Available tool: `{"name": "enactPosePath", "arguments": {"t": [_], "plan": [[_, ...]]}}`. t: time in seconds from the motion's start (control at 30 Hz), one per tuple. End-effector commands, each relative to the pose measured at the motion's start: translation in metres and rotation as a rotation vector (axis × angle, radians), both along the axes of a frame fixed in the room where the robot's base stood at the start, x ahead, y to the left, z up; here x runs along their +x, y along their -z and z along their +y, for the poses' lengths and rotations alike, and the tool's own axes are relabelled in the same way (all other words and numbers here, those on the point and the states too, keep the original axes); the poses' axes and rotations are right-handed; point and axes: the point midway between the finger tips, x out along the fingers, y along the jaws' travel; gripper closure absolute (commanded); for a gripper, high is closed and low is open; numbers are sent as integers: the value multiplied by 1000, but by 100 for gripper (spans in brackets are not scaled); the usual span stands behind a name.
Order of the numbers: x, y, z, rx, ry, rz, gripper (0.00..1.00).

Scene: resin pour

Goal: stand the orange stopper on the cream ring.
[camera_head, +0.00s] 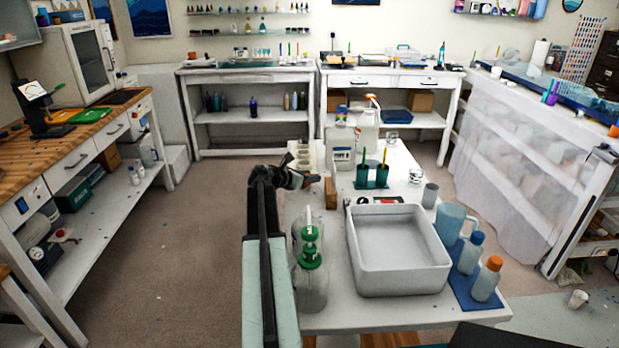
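My arm reaches forward along the left side of the white table. My gripper (302,177) is at its far end, over the table's left edge and pointing right. Its dark fingers are small, and I cannot tell whether they are open or hold anything. I cannot make out a separate orange stopper. The clearest orange piece is the cap (494,263) on a clear blue bottle (484,284) at the right front. A cream piece with round hollows (304,153) lies just beyond my gripper. I cannot tell whether it bears the cream ring.
A brown block (330,193) stands right of my gripper. A grey-white tub (400,282) fills the front middle. Green-topped glassware (311,285) stands left of it. Green cups (371,177), a white jug (342,150) and a grey cup (430,195) stand farther back.

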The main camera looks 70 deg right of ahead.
Motion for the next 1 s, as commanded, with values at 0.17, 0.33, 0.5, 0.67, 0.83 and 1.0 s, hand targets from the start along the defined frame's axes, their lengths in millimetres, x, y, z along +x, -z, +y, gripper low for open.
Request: {"name": "enactPosePath", "arguments": {"t": [0.17, 0.33, 0.5, 0.67, 0.83, 1.0], "plan": [[4, -6, 10, 0, -1, 0, 61], [15, -20, 36, 0, -3, 1, 61], [26, -30, 62, 0, -2, -1, 61], [29, -31, 67, 0, 0, 0, 61], [29, -44, 66, 0, 0, 0, 61], [29, -65, 66, 0, 0, 0, 61]]}}
